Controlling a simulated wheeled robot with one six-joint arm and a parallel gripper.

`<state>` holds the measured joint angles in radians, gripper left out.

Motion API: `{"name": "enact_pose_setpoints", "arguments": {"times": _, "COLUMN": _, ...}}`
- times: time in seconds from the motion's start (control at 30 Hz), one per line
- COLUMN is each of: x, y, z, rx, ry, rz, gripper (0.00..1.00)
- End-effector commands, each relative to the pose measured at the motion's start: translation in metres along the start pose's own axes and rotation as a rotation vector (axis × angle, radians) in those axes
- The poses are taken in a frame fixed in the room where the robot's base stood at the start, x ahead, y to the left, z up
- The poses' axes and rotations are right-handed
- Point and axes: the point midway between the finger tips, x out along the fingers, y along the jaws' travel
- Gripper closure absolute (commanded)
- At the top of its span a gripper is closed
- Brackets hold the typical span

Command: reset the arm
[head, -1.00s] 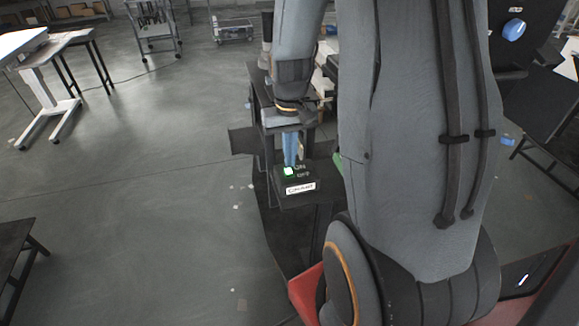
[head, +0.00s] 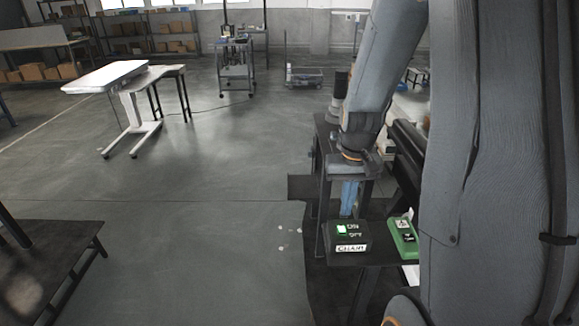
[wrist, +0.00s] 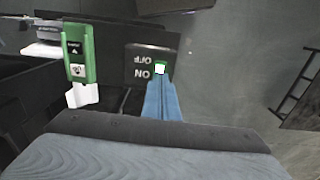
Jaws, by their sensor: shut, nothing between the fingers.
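My arm fills the right side of the head view. My gripper (head: 348,200) has blue fingers that point down behind a black switch box. In the wrist view the blue fingers (wrist: 161,100) are together with nothing between them, their tips close to the lit switch. The black box (head: 346,243) has ON and OFF marks, a glowing green-white switch (head: 341,230) at ON, and a white handwritten label (head: 351,248) on its front. The box also shows in the wrist view (wrist: 140,62). I cannot tell whether the fingertips touch it.
A green box (head: 404,240) with two marked buttons stands right of the black box; it also shows in the wrist view (wrist: 89,45). A dark table (head: 75,255) is at lower left. A white-topped desk (head: 105,76) and a cart (head: 235,65) stand farther back. The floor between is clear.

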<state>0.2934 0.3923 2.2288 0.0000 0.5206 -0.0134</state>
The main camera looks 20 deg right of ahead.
Motion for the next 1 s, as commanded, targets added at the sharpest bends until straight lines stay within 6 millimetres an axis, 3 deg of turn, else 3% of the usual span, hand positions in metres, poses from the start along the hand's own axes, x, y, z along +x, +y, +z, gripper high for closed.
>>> {"name": "enact_pose_setpoints", "arguments": {"times": 0.1, "x": -0.002, "y": -0.005, "z": 0.003, "rx": -0.01, "ry": 0.005, "rz": 0.0, "gripper": 1.0}}
{"name": "enact_pose_setpoints", "arguments": {"times": 0.2, "x": -0.007, "y": -0.022, "z": 0.014, "rx": -0.047, "ry": 0.021, "rz": -0.001, "gripper": 1.0}}
{"name": "enact_pose_setpoints", "arguments": {"times": 0.4, "x": -0.02, "y": -0.071, "z": 0.06, "rx": -0.17, "ry": 0.077, "rz": -0.007, "gripper": 1.0}}
{"name": "enact_pose_setpoints", "arguments": {"times": 0.53, "x": -0.024, "y": -0.092, "z": 0.088, "rx": -0.236, "ry": 0.105, "rz": -0.014, "gripper": 1.0}}
{"name": "enact_pose_setpoints", "arguments": {"times": 0.7, "x": -0.026, "y": -0.103, "z": 0.107, "rx": -0.276, "ry": 0.124, "rz": -0.019, "gripper": 1.0}}
{"name": "enact_pose_setpoints", "arguments": {"times": 1.0, "x": -0.026, "y": -0.103, "z": 0.109, "rx": -0.279, "ry": 0.125, "rz": -0.019, "gripper": 1.0}}
